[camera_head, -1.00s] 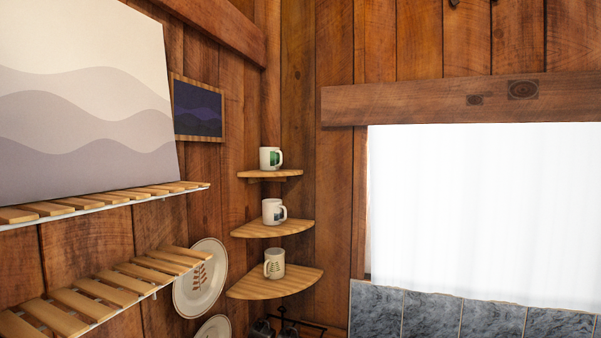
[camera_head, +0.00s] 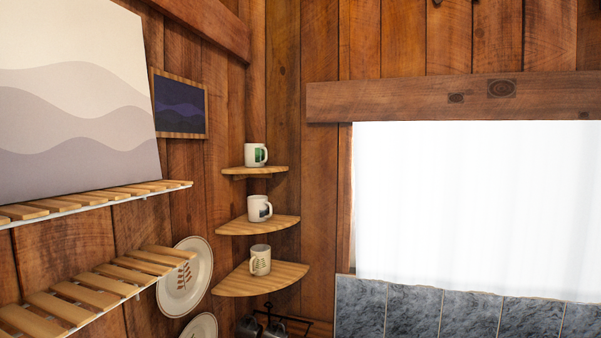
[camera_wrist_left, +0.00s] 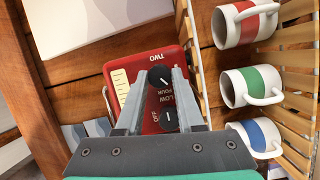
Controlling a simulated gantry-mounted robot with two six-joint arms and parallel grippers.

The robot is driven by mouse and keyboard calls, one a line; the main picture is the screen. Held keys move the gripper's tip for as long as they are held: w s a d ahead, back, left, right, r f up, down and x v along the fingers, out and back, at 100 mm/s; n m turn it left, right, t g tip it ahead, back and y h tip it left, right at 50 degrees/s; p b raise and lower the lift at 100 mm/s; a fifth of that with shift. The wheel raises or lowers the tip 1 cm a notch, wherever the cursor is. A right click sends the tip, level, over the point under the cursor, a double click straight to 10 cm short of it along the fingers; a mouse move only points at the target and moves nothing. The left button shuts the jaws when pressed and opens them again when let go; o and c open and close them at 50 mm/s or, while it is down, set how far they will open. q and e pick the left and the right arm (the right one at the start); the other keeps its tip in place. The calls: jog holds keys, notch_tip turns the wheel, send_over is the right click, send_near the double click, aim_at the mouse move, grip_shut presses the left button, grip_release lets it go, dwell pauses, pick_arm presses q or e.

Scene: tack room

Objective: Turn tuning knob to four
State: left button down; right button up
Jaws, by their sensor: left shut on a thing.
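A red radio (camera_wrist_left: 178,55) shows in the left wrist view, with a pale dial strip at its left. It carries two black knobs: an upper knob (camera_wrist_left: 160,75) and a lower knob (camera_wrist_left: 168,121), each with a white pointer line. My left gripper (camera_wrist_left: 163,78) is shut on the upper knob, one finger on each side. The upper knob's line slants towards the lower right of the picture. My right gripper is not in view. The head view shows neither radio nor grippers.
Three mugs, banded red (camera_wrist_left: 245,22), green (camera_wrist_left: 252,86) and blue (camera_wrist_left: 255,136), stand close right of the radio by a slatted wooden rack (camera_wrist_left: 300,60). In the head view, corner shelves (camera_head: 262,281) hold mugs beside slatted wall shelves (camera_head: 60,302) and plates (camera_head: 185,278).

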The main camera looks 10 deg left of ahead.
pick_arm(q)
jog(key=shift+r+m+g+h, duration=0.1)
jog(key=shift+m+g+h, duration=0.4)
jog(key=shift+m, duration=1.05)
jog(key=shift+r+m+g+h, duration=0.1)
jog(key=shift+m+g+h, duration=0.35)
jog(key=shift+m, duration=1.1)
jog(key=c, duration=0.5)
grip_release()
